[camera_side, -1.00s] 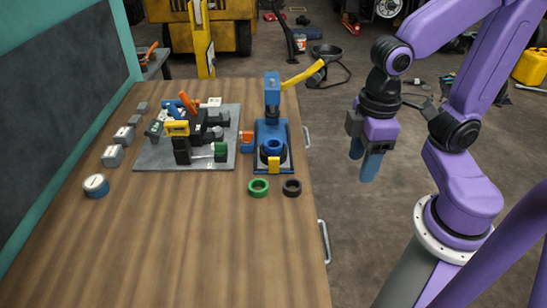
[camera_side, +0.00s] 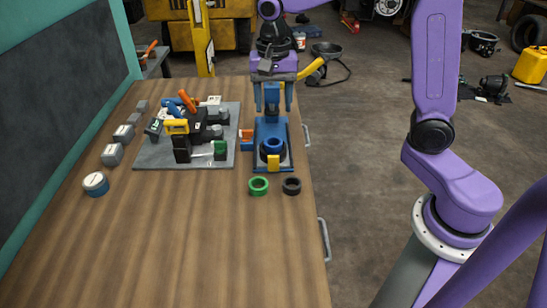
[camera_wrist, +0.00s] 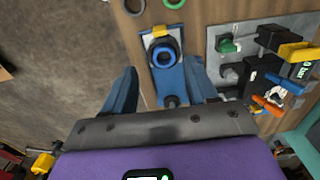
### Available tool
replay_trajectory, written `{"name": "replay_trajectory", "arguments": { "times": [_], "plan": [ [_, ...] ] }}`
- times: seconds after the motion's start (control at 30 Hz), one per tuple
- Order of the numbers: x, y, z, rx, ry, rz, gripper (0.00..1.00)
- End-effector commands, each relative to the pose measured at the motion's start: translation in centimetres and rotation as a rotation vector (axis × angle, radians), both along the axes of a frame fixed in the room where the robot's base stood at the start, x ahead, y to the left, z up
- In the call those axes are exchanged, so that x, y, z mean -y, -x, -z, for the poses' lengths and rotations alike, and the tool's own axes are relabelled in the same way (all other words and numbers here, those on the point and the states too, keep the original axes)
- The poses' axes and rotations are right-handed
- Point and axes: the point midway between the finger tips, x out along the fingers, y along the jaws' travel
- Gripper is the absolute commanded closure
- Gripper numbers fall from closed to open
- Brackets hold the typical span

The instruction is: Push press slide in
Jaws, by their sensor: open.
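The blue press (camera_side: 284,165) stands at the right edge of the wooden bench, with a yellow lever handle (camera_side: 312,72) at its upper right. A blue ring (camera_side: 272,146) sits on its base, with a yellow block (camera_side: 273,163) at the front. The ring also shows in the wrist view (camera_wrist: 163,56). I cannot tell which part is the slide. My gripper (camera_side: 273,105) is open and empty, pointing down around the press column. In the wrist view, my fingers (camera_wrist: 161,70) lie on either side of the press. Contact with it cannot be told.
A grey plate (camera_side: 210,163) with clamps and valves lies left of the press. A green ring (camera_side: 258,186) and a black ring (camera_side: 291,186) lie in front. Grey blocks (camera_side: 112,155) and a round blue-white container (camera_side: 96,184) line the left. The front bench is clear.

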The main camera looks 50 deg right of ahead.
Motion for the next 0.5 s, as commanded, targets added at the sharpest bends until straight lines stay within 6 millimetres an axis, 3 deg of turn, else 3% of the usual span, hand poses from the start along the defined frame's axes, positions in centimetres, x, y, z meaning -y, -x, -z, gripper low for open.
{"name": "replay_trajectory", "arguments": {
  "times": [0.17,0.5],
  "plan": [
    [0.0,0.1,1.9,-0.004,0.001,0.000,0.43],
    [0.1,0.1,8.2,-0.006,0.003,0.000,0.43]
  ]
}}
